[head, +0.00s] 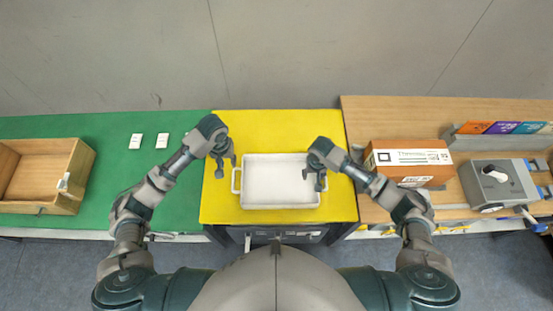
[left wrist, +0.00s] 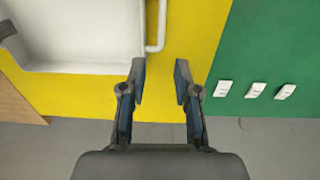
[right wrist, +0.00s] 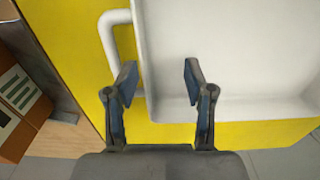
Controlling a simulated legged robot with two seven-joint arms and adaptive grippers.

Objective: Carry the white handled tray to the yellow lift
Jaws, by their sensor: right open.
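The white handled tray (head: 280,185) sits empty on the yellow lift top (head: 275,125). Its left handle (head: 235,181) is visible; my gripper partly hides its right end. My left gripper (head: 220,168) is open and empty, just left of the left handle. In the left wrist view that handle (left wrist: 158,30) is ahead of the open fingers (left wrist: 160,80), apart from them. My right gripper (head: 317,180) is open over the tray's right end. In the right wrist view one finger overlaps the right handle (right wrist: 110,35) and the tray wall shows between the fingers (right wrist: 160,78); contact cannot be told.
On the left, a green table (head: 120,200) bears a wooden box (head: 80,175) and small white cards (head: 136,140). On the right, a wooden table (head: 375,125) holds an orange-brown carton (head: 408,158), a grey device (head: 497,185) and colored boxes (head: 502,128). A wall stands behind.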

